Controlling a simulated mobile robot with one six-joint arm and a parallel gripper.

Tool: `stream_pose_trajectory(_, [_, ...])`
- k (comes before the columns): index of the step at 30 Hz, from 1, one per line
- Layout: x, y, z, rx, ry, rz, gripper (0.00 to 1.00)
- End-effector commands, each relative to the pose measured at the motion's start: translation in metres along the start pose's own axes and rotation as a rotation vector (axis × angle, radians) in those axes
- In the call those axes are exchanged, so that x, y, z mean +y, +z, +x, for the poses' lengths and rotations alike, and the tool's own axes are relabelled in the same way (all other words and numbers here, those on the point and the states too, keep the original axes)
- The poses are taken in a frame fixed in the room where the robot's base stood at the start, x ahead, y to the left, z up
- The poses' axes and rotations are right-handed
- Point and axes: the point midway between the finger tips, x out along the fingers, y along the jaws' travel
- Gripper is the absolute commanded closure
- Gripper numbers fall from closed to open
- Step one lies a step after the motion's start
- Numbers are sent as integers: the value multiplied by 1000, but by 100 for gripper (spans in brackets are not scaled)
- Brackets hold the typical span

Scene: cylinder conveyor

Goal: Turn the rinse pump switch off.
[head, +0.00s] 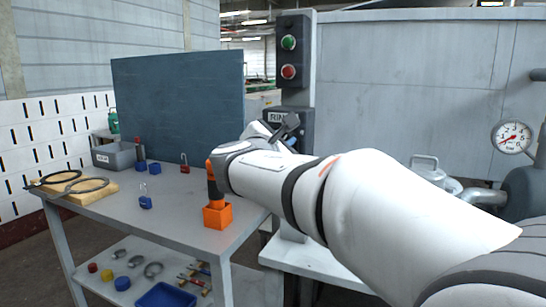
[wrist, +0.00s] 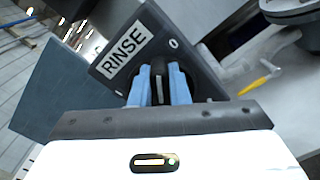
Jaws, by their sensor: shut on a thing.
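The rinse pump switch is a dark box (wrist: 192,57) with a white RINSE label (wrist: 125,52), tilted in the wrist view. Its black knob (wrist: 158,70) sits between the two blue fingers of my gripper (wrist: 160,84), which is shut on it. A pale line shows on the knob, running roughly up and down in the picture. A "0" mark shows above and right of the knob. In the head view the box (head: 302,128) is on a grey post, with part of its label visible; my arm and gripper (head: 287,137) hide much of its lower part.
A box with green and red buttons (head: 288,57) is higher on the post. On the left, a table (head: 180,215) holds padlocks, a grey bin (head: 115,155) and an orange holder (head: 217,215). A yellow-handled valve (wrist: 258,84) and a pressure gauge (head: 512,137) are to the right.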

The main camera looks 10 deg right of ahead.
Motion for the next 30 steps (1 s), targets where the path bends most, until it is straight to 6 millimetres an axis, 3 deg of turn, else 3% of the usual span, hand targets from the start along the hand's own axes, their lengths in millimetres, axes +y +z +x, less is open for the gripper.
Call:
stream_pose_trajectory(18, [-18,-9,0,0,4,582,100])
stream_pose_trajectory(30, [-21,-11,0,1,5,837,100])
